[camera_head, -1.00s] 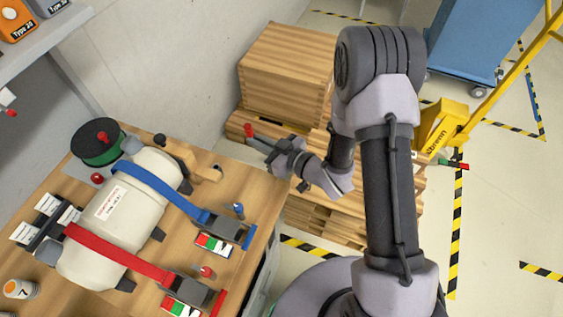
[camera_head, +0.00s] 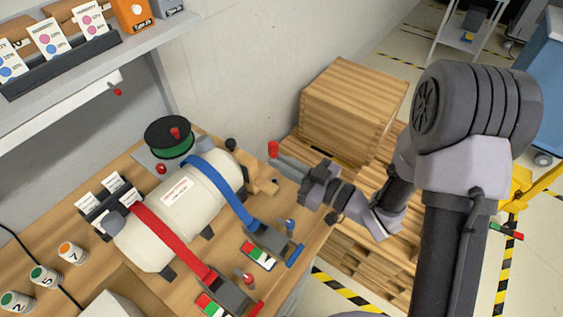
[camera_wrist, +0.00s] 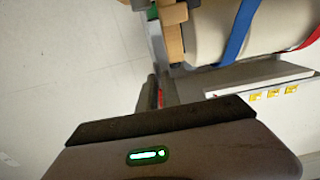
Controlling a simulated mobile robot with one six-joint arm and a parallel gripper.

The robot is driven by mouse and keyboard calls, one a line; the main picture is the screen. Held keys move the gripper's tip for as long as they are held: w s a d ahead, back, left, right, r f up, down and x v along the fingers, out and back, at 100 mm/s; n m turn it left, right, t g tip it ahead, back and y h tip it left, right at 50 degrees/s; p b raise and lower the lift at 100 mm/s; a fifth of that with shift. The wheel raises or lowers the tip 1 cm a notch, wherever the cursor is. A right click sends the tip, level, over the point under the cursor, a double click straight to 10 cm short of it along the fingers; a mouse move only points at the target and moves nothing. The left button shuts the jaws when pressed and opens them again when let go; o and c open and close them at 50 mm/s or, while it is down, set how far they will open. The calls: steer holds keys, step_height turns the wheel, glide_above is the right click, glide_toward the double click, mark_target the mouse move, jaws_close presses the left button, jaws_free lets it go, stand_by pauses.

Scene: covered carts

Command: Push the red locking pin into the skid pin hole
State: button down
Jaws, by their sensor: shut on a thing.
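The red locking pin (camera_head: 273,149) shows as a red head at the tip of my gripper (camera_head: 286,163), which is shut on it in the head view. The pin's lower part cannot be made out. The pin is just above and behind the wooden skid end (camera_head: 265,187), apart from it as far as I can tell. The skid end also shows in the wrist view (camera_wrist: 173,38). It sits at the far end of a cream cylinder (camera_head: 180,200) on the bench. The pin hole is not clear now. In the wrist view, a bit of red (camera_wrist: 160,98) shows beyond my gripper's dark body.
A blue strap (camera_head: 222,188) and red strap (camera_head: 170,236) cross the cylinder. A green spool (camera_head: 168,138) stands behind it. A wooden crate (camera_head: 352,108) sits on pallets right of the bench. A shelf (camera_head: 90,65) overhangs the back left. A grey wall rises behind.

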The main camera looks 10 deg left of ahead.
step_height(320, 180, down, 6)
steer(key=b, duration=0.4)
steer(key=shift+r+b, duration=0.2)
steer(key=shift+b, duration=0.15)
steer(key=shift+r+b, duration=0.1)
steer(key=shift+b, duration=0.4)
stand_by(1.0)
steer(key=shift+f+b, duration=0.3)
steer(key=shift+s+f, duration=0.1)
steer(key=shift+s+f+b, duration=0.1)
steer(key=shift+f+b, duration=0.1)
steer(key=shift+b, duration=0.1)
stand_by(0.7)
steer(key=shift+b, duration=0.45)
stand_by(0.7)
